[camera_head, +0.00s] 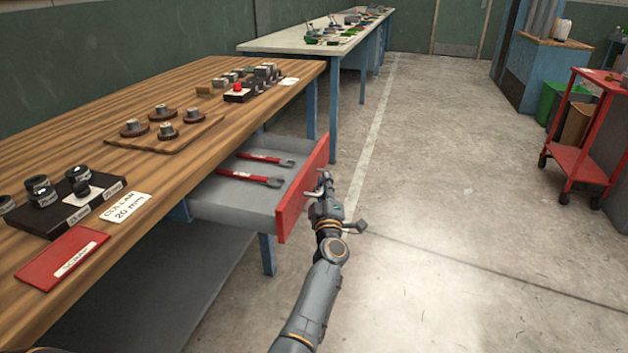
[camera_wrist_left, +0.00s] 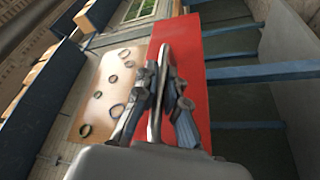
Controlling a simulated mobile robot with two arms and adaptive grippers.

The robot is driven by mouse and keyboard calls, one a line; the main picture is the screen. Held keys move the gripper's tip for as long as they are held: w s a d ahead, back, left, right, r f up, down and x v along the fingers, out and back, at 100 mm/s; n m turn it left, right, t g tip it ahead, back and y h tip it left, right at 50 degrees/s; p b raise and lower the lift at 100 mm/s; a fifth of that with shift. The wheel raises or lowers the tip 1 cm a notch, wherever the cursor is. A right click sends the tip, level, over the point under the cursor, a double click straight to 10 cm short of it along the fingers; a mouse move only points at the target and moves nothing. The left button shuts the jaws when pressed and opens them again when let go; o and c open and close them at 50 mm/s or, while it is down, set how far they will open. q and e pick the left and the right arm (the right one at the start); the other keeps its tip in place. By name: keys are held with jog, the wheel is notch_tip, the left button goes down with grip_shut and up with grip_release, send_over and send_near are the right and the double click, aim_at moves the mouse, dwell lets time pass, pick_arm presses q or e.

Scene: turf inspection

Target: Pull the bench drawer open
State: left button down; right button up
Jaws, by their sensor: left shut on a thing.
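The bench drawer stands open, pulled out from under the wooden workbench (camera_head: 165,83). It has a red front (camera_head: 303,190) and a grey tray (camera_head: 236,205). Two red-handled wrenches (camera_head: 250,178) lie in it. My left gripper (camera_head: 324,188) is at the outer side of the red front, shut on the drawer's handle. In the left wrist view the red front (camera_wrist_left: 205,75) lies behind the fingers, and the metal handle (camera_wrist_left: 156,110) passes between the fingers of the left gripper (camera_wrist_left: 166,82). Most of the handle is hidden in the head view. My right gripper is not in view.
On the bench top are a board with several round parts (camera_head: 150,141), a black tray (camera_head: 55,215) with rings, and a red card (camera_head: 62,259). Open floor (camera_head: 440,200) lies right of the drawer. A red cart (camera_head: 578,160) stands farther right.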

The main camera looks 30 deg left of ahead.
pick_arm(q)
jog(key=shift+w+d+f, duration=0.1)
jog(key=shift+w+d, duration=0.05)
jog(key=shift+d, duration=0.55)
jog(key=shift+w+d, duration=0.15)
jog(key=shift+d, duration=0.5)
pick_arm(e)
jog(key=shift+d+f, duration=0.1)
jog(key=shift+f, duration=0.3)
pick_arm(q)
jog(key=c, duration=1.4)
grip_release()
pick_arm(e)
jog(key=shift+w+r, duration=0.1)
